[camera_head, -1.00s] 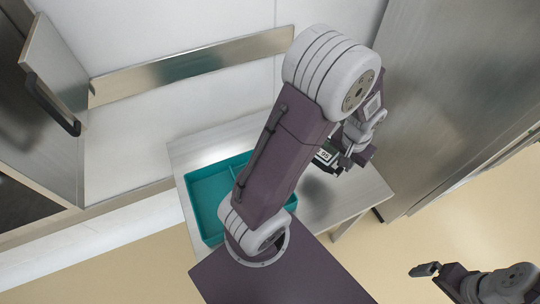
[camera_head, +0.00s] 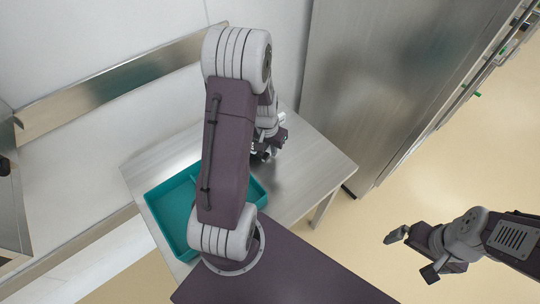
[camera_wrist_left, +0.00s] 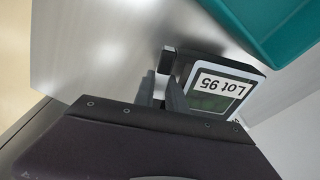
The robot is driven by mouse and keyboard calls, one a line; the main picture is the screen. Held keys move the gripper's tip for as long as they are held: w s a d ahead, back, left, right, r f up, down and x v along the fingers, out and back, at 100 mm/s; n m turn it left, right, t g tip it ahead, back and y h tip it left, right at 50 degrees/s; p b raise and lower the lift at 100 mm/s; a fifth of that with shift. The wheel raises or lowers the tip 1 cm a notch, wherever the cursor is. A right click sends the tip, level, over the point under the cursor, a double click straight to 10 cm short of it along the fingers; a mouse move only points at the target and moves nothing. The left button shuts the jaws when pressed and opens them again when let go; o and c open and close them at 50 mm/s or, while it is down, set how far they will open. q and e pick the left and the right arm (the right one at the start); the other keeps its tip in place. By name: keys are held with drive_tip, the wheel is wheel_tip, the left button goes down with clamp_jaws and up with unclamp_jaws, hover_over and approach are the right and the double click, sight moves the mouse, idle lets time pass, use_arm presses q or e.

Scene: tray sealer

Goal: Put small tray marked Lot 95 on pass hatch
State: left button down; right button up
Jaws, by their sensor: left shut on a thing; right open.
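The small tray marked Lot 95 (camera_wrist_left: 222,88) is a dark shallow tray with a white label and a green patch, upside down in the left wrist view. My left gripper (camera_wrist_left: 170,78) is shut on its edge. In the head view my left gripper (camera_head: 266,150) is over the steel table, mostly hidden behind my arm, and the tray is barely visible there. My right gripper (camera_head: 412,252) is open and empty over the floor at the right. I cannot identify the pass hatch for sure; a steel panel (camera_head: 12,190) is cut off at the left edge.
A teal bin (camera_head: 172,215) with compartments stands on the steel table (camera_head: 325,165), left of my arm; its rim also shows in the left wrist view (camera_wrist_left: 262,35). A large steel cabinet (camera_head: 385,75) stands behind and right. A steel strip (camera_head: 100,95) runs along the wall.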

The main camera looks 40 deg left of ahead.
sight(270, 161)
use_arm(q)
drive_tip(key=shift+f+b, duration=0.65)
drive_tip(key=shift+f, duration=1.45)
drive_tip(key=c, duration=1.4)
unclamp_jaws()
drive_tip(key=shift+o, duration=0.2)
